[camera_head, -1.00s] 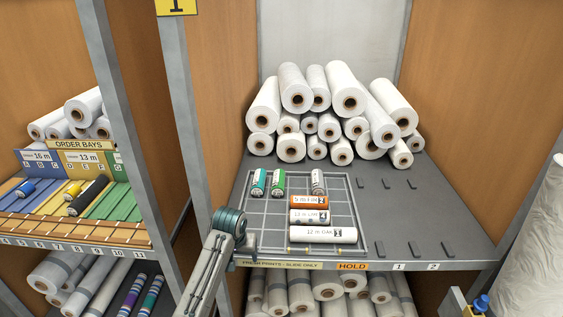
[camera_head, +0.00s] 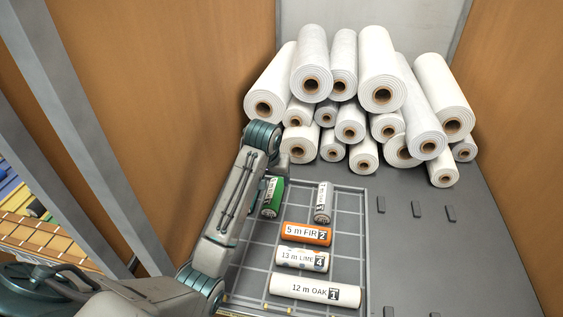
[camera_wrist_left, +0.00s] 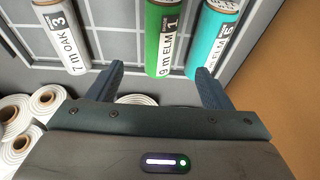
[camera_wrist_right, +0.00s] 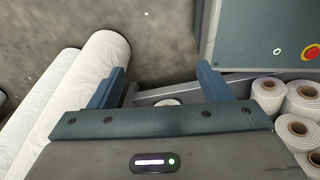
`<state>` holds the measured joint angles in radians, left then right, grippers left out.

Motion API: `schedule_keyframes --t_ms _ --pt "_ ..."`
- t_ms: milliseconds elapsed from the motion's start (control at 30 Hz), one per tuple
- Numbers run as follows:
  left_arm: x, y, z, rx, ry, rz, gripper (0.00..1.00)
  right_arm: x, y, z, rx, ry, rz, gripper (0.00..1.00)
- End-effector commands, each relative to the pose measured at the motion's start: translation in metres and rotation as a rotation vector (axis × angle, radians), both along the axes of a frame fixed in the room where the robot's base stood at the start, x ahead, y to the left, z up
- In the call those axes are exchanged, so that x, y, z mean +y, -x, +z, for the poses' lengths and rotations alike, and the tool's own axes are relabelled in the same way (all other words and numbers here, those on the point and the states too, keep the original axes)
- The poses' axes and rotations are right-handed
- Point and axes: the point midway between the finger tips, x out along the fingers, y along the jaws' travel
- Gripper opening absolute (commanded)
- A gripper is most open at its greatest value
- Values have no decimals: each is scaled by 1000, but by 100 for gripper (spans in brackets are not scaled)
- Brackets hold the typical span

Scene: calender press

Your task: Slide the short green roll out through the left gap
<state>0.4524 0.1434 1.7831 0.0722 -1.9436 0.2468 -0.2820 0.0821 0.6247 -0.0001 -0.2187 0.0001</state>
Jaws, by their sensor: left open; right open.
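The short green roll (camera_head: 272,197), labelled 9 m ELM, lies in the wire grid tray (camera_head: 262,262) at its back left. In the left wrist view the green roll (camera_wrist_left: 164,38) lies ahead of my left gripper (camera_wrist_left: 159,76), in line with the opening between its fingers. The gripper is open and empty. A teal roll (camera_wrist_left: 213,38) lies beside the green one; in the head view my left arm hides it. A grey-white 7 m OAK roll (camera_head: 323,202) lies to the right. My right gripper (camera_wrist_right: 163,78) is open and empty, away from the tray.
An orange 5 m FIR roll (camera_head: 306,234), a 13 m LIME roll (camera_head: 302,259) and a white 12 m OAK roll (camera_head: 315,290) lie in front. A stack of white rolls (camera_head: 350,121) stands behind. Wooden side panels (camera_head: 170,110) close in the bay. The grey shelf (camera_head: 425,240) right of the tray is mostly clear.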

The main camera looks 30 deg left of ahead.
Motion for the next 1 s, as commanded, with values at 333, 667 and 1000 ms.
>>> schedule_keyframes --t_ms 333,667,1000 --pt "3 -8 -30 5 0 0 73 0 31 12 40 -1 -1 72" --pt "7 -25 -84 4 0 1 73 4 17 31 20 -4 -1 72" --pt "8 -31 -104 -1 0 0 73 4 17 34 20 -4 -1 72"
